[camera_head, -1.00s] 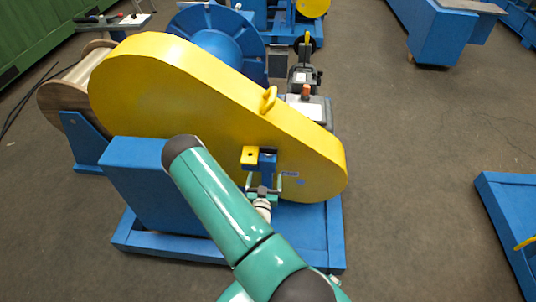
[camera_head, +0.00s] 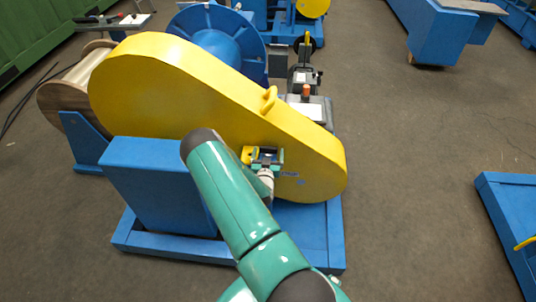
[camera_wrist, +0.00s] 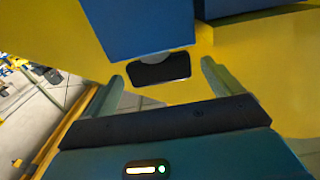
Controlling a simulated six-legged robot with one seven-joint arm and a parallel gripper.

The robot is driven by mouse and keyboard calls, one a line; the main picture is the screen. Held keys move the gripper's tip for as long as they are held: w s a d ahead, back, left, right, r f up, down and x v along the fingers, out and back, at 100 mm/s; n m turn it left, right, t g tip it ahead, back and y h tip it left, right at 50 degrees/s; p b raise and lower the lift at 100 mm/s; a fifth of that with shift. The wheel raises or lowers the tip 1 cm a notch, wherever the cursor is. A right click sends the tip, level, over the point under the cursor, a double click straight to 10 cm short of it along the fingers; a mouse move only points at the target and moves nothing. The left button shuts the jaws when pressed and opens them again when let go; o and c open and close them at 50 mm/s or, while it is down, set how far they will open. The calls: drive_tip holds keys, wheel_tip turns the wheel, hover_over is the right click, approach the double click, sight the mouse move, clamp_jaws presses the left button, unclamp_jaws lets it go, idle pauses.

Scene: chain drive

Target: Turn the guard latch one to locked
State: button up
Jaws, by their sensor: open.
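The yellow chain guard (camera_head: 190,90) stands upright on a blue frame. At its lower right face is a small latch with a yellow block (camera_head: 247,155); its blue part is largely hidden by my gripper (camera_head: 267,156) in the head view. My gripper (camera_wrist: 163,78) is open, with one finger on each side of the dark tip. I cannot tell whether the fingers touch it.
A yellow lifting loop (camera_head: 269,99) stands out from the guard above the latch. A blue box (camera_head: 150,180) is left of my arm. A wooden cable spool (camera_head: 70,90) and blue wheel (camera_head: 215,40) are behind. Open floor (camera_head: 420,150) lies to the right.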

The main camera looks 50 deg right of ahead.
drive_tip(key=c, duration=1)
drive_tip(key=shift+s, duration=0.1)
drive_tip(key=n+t+y, duration=0.1)
drive_tip(key=y, duration=0.1)
drive_tip(key=n+t+y, duration=0.2)
drive_tip(key=d+n+t+y, duration=0.1)
drive_tip(key=n+t+y, duration=0.1)
drive_tip(key=shift+s+f, duration=0.1)
drive_tip(key=shift+s, duration=0.3)
drive_tip(key=n+y, duration=0.1)
drive_tip(key=y, duration=0.1)
drive_tip(key=n+t+y, duration=0.1)
drive_tip(key=n+y, duration=0.1)
drive_tip(key=y, duration=0.1)
drive_tip(key=n+y, duration=0.2)
drive_tip(key=y, duration=0.1)
drive_tip(key=shift+d+t, duration=0.3)
drive_tip(key=shift+d, duration=0.1)
drive_tip(key=shift+n+y, duration=0.3)
